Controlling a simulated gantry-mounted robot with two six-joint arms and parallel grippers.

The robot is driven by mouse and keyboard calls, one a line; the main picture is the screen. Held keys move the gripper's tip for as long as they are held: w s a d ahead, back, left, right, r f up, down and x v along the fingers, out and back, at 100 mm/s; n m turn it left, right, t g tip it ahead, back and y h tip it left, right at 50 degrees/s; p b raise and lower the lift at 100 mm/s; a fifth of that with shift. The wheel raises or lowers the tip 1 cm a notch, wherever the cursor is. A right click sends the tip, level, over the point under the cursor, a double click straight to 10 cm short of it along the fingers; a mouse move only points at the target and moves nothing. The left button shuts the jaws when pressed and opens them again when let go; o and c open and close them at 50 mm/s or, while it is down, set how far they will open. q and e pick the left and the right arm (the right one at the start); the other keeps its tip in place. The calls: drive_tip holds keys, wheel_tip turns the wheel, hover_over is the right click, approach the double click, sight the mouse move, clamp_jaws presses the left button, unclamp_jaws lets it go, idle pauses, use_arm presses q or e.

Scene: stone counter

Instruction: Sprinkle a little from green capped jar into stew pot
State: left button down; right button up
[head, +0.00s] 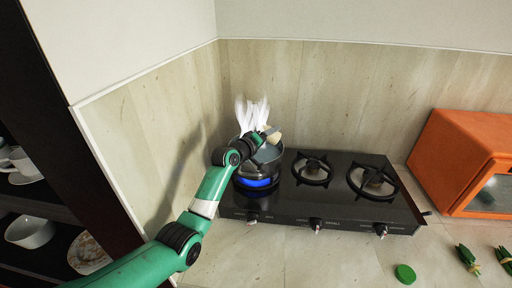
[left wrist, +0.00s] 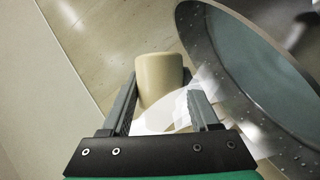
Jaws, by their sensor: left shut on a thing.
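My left gripper (head: 264,139) is shut on a small beige jar (head: 274,137) above the stew pot (head: 270,155). The jar looks tilted and no cap shows on it. In the left wrist view the jar (left wrist: 159,78) sits between the two fingers of the gripper (left wrist: 160,98), with the pot's rim (left wrist: 255,70) to the right. The jar's mouth and anything falling from it cannot be made out. The pot stands on the left burner over a blue flame, with white steam rising. A round green cap (head: 404,274) lies on the counter at the front right. My right gripper is not in view.
The black stove (head: 285,213) has two free burners, middle (head: 313,168) and right (head: 373,182). An orange oven (head: 455,155) stands at the right. Green bundles (head: 468,258) lie on the counter at the lower right. A dark shelf with dishes (head: 30,231) is at the left.

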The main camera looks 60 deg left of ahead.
use_arm(q)
drive_tip(key=shift+r+n+t+b, duration=0.6)
drive_tip(key=shift+n+b, duration=0.5)
drive_tip(key=shift+b, duration=0.2)
idle(2.5)
drive_tip(key=shift+s+a+r+n+t, duration=0.1)
drive_tip(key=shift+r+n+t, duration=0.3)
drive_tip(key=shift+n, duration=0.4)
idle(1.7)
drive_tip(key=shift+f+n+y+b, duration=0.3)
drive_tip(key=shift+n+b, duration=0.2)
drive_tip(key=shift+b, duration=0.05)
idle(1.2)
